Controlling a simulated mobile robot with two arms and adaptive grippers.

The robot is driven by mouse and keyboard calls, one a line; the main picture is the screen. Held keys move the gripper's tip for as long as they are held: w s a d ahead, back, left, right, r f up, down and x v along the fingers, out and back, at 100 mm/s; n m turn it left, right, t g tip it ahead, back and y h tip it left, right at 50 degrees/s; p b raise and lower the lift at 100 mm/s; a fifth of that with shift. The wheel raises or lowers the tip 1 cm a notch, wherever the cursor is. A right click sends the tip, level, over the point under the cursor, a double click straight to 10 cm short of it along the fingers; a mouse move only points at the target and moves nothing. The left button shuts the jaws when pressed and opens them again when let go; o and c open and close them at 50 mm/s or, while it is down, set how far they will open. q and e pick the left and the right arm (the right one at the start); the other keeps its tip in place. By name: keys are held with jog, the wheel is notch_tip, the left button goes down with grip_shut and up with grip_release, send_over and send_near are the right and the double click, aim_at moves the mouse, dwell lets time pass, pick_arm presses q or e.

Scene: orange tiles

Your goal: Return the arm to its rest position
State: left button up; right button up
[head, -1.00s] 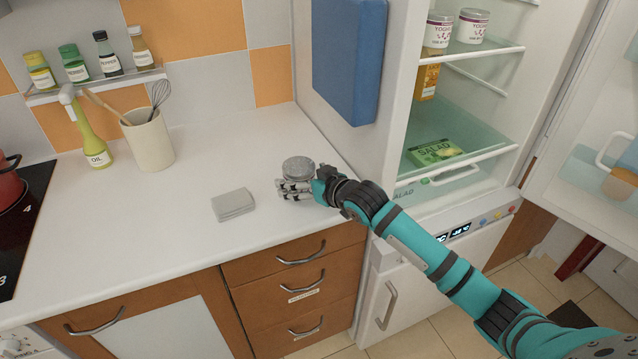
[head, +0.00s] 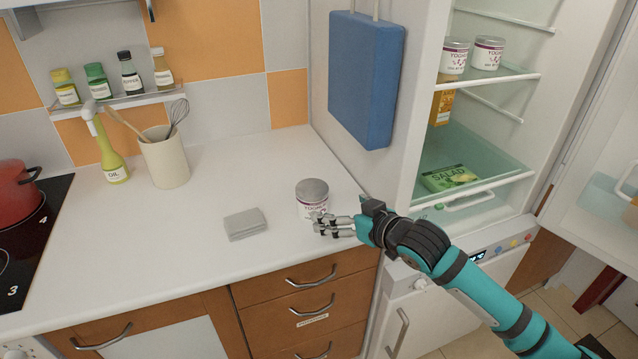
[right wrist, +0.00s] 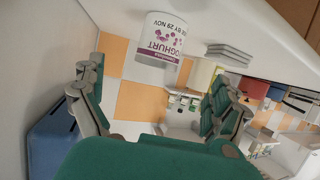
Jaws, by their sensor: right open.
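My right gripper (head: 335,226) is open and empty above the front edge of the white counter (head: 215,190). A yoghurt can with a grey lid (head: 312,197) stands upright on the counter just beyond the fingertips. In the right wrist view the yoghurt can (right wrist: 159,43) shows past the open fingers (right wrist: 160,100), apart from them. My right arm (head: 480,295) reaches in from the lower right. My left gripper is not in view.
A grey folded cloth (head: 246,223) lies left of the can. The fridge stands open at right, with two yoghurt cans (head: 455,56) (head: 488,53), a carton (head: 443,105) and a salad box (head: 449,178). A utensil pot (head: 165,160), an oil bottle (head: 112,160) and a red pot (head: 16,193) stand at left.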

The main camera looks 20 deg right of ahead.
jog(key=shift+g, duration=0.9)
jog(key=s+f, duration=0.1)
jog(key=f, duration=0.1)
jog(key=s+a+f, duration=0.1)
jog(key=s+f, duration=0.1)
jog(key=s+a+f, duration=0.1)
jog(key=s+f, duration=0.1)
jog(key=shift+s+a+f, duration=0.2)
jog(key=shift+a+f, duration=0.05)
jog(key=shift+f, duration=0.15)
jog(key=s+f+m+g+h, duration=0.15)
jog(key=s+f+g, duration=0.35)
jog(key=s, duration=0.8)
jog(key=s+f+g+h, duration=0.25)
jog(key=s+f, duration=0.45)
jog(key=s, duration=0.7)
notch_tip(320, 180, down, 24)
jog(key=g, duration=0.2)
jog(key=s+d+f+g, duration=0.1)
jog(key=s+d+f, duration=0.1)
jog(key=s+f, duration=1.5)
jog(key=shift+s+f+n, duration=0.25)
jog(key=shift+f+n, duration=0.1)
jog(key=shift+f, duration=0.3)
